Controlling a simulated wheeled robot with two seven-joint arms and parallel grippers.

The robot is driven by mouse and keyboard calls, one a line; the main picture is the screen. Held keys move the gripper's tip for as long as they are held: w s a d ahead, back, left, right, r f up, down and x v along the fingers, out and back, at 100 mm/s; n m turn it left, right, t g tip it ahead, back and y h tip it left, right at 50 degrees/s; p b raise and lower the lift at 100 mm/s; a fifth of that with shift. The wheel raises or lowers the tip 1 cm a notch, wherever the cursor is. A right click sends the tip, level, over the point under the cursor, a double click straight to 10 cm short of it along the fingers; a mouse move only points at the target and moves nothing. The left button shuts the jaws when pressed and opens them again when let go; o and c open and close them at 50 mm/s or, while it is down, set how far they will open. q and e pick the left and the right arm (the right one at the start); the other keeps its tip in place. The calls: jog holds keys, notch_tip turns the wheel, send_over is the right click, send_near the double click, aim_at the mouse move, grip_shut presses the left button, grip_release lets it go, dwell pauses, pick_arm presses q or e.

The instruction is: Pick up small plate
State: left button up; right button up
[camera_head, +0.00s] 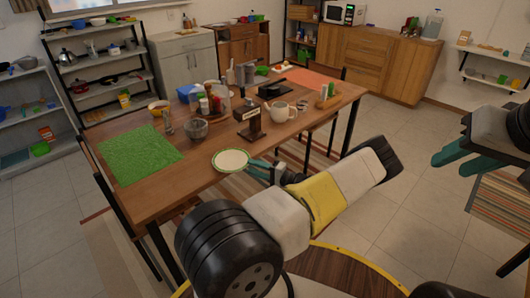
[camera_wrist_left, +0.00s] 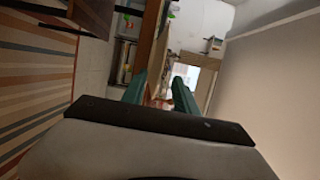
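The small plate (camera_head: 231,160), white with a green rim, lies flat on the wooden table (camera_head: 200,181) near its front edge in the head view. My left gripper (camera_head: 259,170) is just right of the plate, with its teal fingers pointing toward the rim. In the left wrist view its two fingers (camera_wrist_left: 159,95) stand apart, and I cannot make out the plate there. Whether a fingertip touches the rim is unclear. My right gripper (camera_head: 452,150) is at the right side, away from the table, with its teal fingers apart and nothing between them.
A green mat (camera_head: 140,155) lies on the table's left part. A chair (camera_head: 118,213) is at the table's left. Shelves and cabinets line the walls.

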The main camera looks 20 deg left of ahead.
pick_arm(q)
jog(key=shift+w+a, duration=0.1)
jog(key=shift+a, duration=1.1)
grip_shut()
dwell(0.6)
notch_tip(320, 180, up, 2)
jog(key=shift+r, duration=0.25)
